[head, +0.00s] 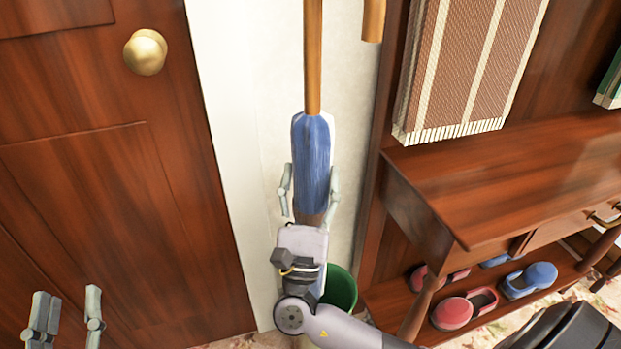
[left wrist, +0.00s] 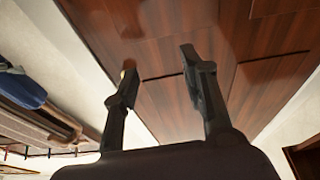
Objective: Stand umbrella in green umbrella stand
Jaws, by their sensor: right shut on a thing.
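The blue umbrella (head: 313,150) is upright in the head view, its wooden shaft and hooked handle at the top. My right gripper (head: 309,188) is shut on it, one finger on each side of the blue canopy. A bit of blue shows below the gripper, near the stand; the tip is hidden. The green umbrella stand (head: 341,288) is on the floor, partly covered by my right wrist; I cannot tell whether the tip is inside it. My left gripper (head: 68,318) is open and empty at the lower left; its spread fingers also show in the left wrist view (left wrist: 157,85).
A wooden door (head: 110,200) with a brass knob (head: 145,52) fills the left. A wooden bench (head: 480,190) with shoes (head: 466,310) on its lower shelf stands at the right. A striped blanket (head: 455,70) hangs above it. A pale wall is behind the umbrella.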

